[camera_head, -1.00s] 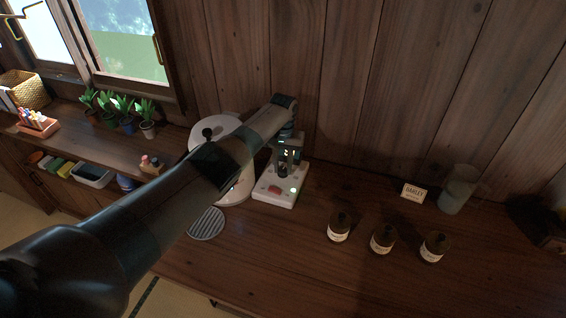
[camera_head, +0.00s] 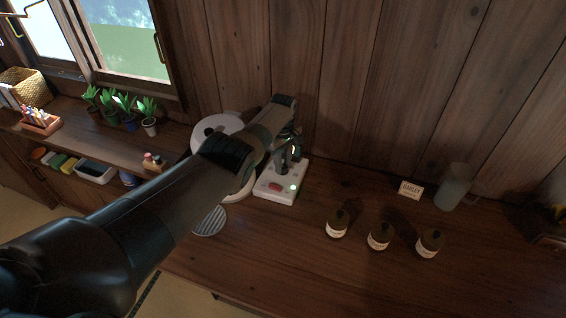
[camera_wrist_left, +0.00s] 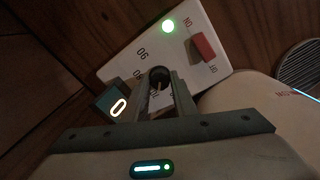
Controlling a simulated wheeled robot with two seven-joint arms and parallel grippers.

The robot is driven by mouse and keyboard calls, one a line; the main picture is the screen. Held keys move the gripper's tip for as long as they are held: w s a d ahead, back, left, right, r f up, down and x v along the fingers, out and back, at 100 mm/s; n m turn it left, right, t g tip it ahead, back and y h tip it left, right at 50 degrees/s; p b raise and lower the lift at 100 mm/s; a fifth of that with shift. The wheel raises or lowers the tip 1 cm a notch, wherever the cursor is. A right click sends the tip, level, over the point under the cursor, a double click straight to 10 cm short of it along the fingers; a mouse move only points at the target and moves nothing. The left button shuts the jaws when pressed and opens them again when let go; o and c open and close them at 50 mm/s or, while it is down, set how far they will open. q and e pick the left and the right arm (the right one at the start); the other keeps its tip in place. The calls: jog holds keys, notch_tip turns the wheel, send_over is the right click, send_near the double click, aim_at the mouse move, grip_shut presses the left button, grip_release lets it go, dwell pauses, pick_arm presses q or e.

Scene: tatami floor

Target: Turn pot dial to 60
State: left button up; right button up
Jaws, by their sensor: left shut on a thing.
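The white control panel (camera_head: 268,195) stands on the wooden counter beside the round white pot (camera_head: 214,125), which my left arm partly covers. In the left wrist view the panel (camera_wrist_left: 185,60) has a dark round dial (camera_wrist_left: 158,74), printed numbers including a 90, a red switch (camera_wrist_left: 203,46) and a lit green lamp (camera_wrist_left: 168,26). A small display (camera_wrist_left: 118,107) glows with what looks like 0. My left gripper (camera_head: 287,168) is shut on the dial, with fingers on either side of it. Some dial markings are hidden by the fingers. My right gripper is not in view.
Several things stand right of the panel: dark labelled jars (camera_head: 379,237), a small BARLEY card (camera_head: 411,189) and a clear glass vessel (camera_head: 453,187). A round slatted grate (camera_head: 209,222) lies in front of the pot. A plank wall rises behind. The front right counter is clear.

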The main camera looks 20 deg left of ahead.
pick_arm(q)
jog(key=n, duration=0.4)
jog(key=shift+w+r+n, duration=0.1)
jog(key=shift+r+n, duration=0.05)
jog(key=shift+n, duration=0.15)
jog(key=shift+a+n, duration=0.1)
jog(key=shift+n, duration=1.8)
jog(key=o, duration=0.8)
jog(key=shift+o, duration=1.2)
jog(key=shift+p, duration=0.3)
